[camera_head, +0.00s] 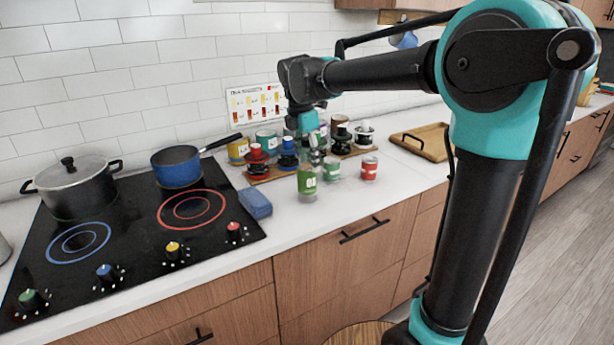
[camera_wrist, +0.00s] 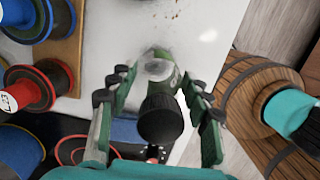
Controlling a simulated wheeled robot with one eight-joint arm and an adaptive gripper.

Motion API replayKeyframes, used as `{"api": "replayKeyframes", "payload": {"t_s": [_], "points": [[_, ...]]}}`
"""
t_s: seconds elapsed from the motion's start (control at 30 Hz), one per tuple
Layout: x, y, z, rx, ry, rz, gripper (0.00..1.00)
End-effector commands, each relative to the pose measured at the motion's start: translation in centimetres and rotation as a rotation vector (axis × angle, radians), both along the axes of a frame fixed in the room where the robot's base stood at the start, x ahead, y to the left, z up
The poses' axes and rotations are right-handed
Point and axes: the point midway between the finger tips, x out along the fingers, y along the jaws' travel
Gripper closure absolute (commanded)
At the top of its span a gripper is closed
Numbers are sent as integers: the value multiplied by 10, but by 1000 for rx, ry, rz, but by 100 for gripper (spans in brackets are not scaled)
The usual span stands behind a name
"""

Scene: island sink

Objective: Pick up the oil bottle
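The oil bottle (camera_head: 307,181) stands upright on the white counter, a small bottle with a green label. My gripper (camera_head: 314,150) is above and around the top of the bottle, pointing down. In the wrist view, my gripper (camera_wrist: 158,92) is open, with a finger on each side of the bottle. Gaps show between the fingers and the cap. The bottle's top is partly hidden by the gripper in the head view.
A blue sponge (camera_head: 255,203) lies left, beside the black cooktop (camera_head: 130,232) with a pot and a blue pan. The counter in front is clear.

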Motion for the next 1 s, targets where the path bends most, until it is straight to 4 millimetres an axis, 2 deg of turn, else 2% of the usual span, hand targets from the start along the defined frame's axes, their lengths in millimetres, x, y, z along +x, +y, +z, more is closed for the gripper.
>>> {"api": "replayKeyframes", "payload": {"t_s": [0.03,0.3,0.77,0.87,1.0], "points": [[0,0,0,0,0,0,68],[0,0,0,0,0,0,100],[0,0,6,0,0,0,100],[0,0,14,0,0,0,100],[0,0,39,0,0,0,100]]}}
